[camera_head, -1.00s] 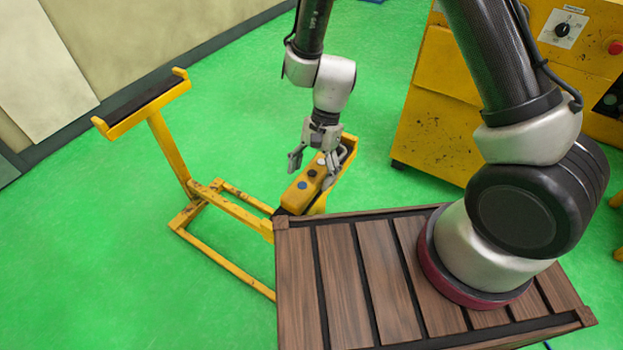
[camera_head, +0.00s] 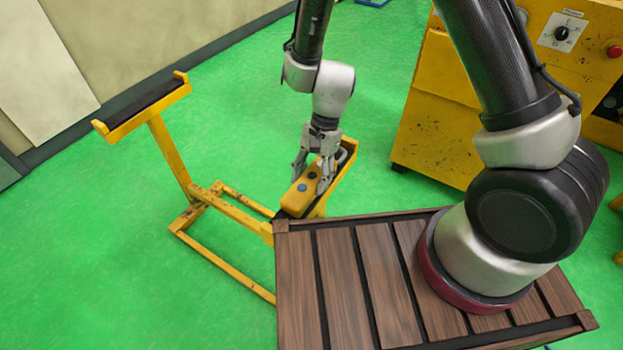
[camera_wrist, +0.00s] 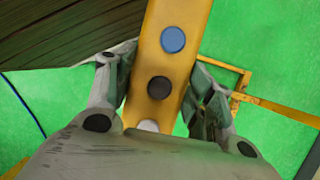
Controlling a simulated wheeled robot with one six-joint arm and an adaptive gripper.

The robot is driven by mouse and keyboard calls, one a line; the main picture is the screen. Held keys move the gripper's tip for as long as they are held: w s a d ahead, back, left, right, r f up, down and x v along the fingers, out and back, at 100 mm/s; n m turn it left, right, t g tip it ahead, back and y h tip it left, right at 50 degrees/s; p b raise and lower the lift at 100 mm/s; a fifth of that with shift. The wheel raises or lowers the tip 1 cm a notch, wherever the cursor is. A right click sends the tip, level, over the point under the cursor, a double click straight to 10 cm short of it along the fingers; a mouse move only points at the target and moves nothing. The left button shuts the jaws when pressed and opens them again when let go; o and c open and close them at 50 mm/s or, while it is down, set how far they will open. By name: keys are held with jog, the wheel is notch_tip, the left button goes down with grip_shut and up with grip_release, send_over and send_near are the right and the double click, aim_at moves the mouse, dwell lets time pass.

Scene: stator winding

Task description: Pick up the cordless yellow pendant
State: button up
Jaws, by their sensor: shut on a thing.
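The yellow pendant (camera_head: 301,192) is a long box with round buttons. It lies along the right-hand padded bar of a yellow stand, near the wooden deck. My gripper (camera_head: 314,180) is above it in the head view, with a finger on each side. In the wrist view the pendant (camera_wrist: 173,64) runs up between the fingers, with a blue, a black and a pale button on its face. My gripper (camera_wrist: 158,95) is shut on it across its width. The fingers cover part of its sides. I cannot tell whether it is clear of the bar.
The yellow stand (camera_head: 235,212) has a second, empty padded bar (camera_head: 145,106) at the left. The wooden deck (camera_head: 345,285) is close in front. A yellow cabinet (camera_head: 440,120) with knobs stands at the right. Green floor is free around the stand.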

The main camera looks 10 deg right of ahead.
aim_at(312, 176)
notch_tip(312, 176, up, 10)
jog(key=shift+f, duration=0.2)
jog(key=shift+w, duration=0.1)
dwell(1.3)
